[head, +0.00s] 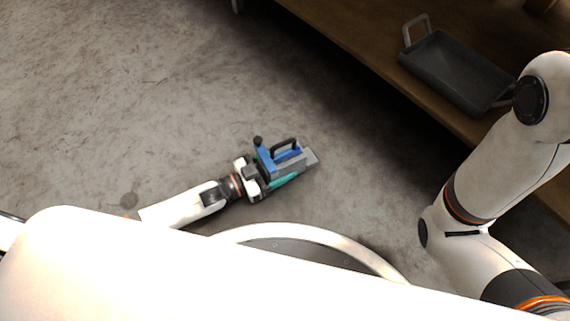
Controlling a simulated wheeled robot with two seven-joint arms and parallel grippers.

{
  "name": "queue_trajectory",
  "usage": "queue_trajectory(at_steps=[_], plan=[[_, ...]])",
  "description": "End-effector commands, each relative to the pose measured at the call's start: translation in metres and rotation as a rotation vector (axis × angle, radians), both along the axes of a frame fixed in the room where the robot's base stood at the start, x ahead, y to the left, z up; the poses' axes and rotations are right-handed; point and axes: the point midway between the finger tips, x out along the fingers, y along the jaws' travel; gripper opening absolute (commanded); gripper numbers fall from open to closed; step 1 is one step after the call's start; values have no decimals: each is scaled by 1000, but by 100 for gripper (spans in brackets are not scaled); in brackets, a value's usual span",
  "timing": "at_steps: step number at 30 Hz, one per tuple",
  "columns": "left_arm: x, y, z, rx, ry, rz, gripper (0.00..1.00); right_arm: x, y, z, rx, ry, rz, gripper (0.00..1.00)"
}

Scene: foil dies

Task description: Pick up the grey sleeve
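My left gripper (277,170) is low over the floor, left of the table, at the end of the arm from the left. Blue and teal parts (286,181) and a black loop handle show at its front. A small grey piece (311,157) sticks out between and beyond them, to the right. It may be the grey sleeve, but I cannot tell for sure. The view is too small to show whether the fingers are closed on it. My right arm comes in at the right; its gripper is out of view.
A brown wooden table (345,27) runs along the upper right, its edge slanting down to the right. A dark grey tray (455,72) with raised end handles sits on it, partly near my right arm. The concrete floor (120,90) at left is clear.

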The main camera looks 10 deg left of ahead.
Motion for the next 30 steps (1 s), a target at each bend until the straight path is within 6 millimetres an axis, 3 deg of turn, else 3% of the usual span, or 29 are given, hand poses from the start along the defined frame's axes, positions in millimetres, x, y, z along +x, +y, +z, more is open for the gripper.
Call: queue_trajectory(at_steps=[2, 12, 23, 30], plan=[[0, 0, 0, 0, 0, 0, 55, 0, 0, 0, 0, 0, 0, 0], [0, 0, 0, -1, 1, 0, 0, 0, 0, 0, 0, 1, 0, 0], [1, 0, 8, -4, -4, -1, 0, 0, 0, 5, 0, 1, -1, 0], [1, -1, 38, -6, -5, -1, 0, 1, 0, 32, 0, 2, -1, 0]])
